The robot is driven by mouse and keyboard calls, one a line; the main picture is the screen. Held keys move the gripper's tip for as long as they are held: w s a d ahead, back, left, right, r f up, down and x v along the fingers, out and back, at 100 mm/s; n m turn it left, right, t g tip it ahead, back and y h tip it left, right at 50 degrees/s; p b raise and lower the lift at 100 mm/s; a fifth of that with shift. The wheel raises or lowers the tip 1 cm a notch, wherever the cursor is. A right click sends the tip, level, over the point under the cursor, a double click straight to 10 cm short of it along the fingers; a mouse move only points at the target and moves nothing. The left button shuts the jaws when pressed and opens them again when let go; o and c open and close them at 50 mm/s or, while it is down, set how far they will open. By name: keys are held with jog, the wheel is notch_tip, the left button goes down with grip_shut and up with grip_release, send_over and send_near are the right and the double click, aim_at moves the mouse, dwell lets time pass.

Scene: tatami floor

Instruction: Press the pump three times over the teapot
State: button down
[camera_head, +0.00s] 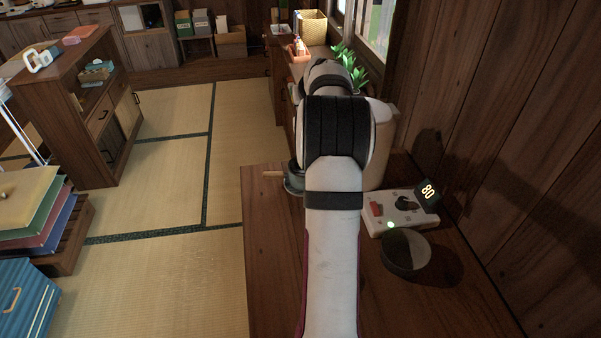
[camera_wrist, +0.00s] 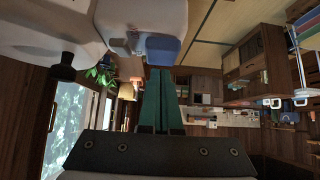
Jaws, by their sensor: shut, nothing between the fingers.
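In the wrist view a large white rounded body, seemingly the pump pot (camera_wrist: 45,22), fills the upper left, with a black knob-like part sticking out. A blue pad (camera_wrist: 163,49) on a grey mount, possibly the pump's press plate, sits at its edge. My gripper (camera_wrist: 160,70) is shut and empty; its green fingers end just at the blue pad, and I cannot tell whether they touch. In the head view my arm hides the gripper and most of the white pot (camera_head: 382,148). A dark round vessel with a wooden side handle, likely the teapot (camera_head: 292,181), shows partly left of my arm.
A white control box (camera_head: 388,216) with a red switch, a dial, a green light and a display reading 80 stands right of my arm. A wooden wall (camera_head: 510,120) bounds the right. Tatami floor (camera_head: 165,270) is open at left.

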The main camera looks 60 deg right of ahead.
jog(key=shift+f, duration=1.1)
jog(key=shift+r, duration=1.35)
jog(key=shift+f, duration=0.4)
jog(key=shift+f, duration=0.95)
jog(key=shift+r, duration=1.3)
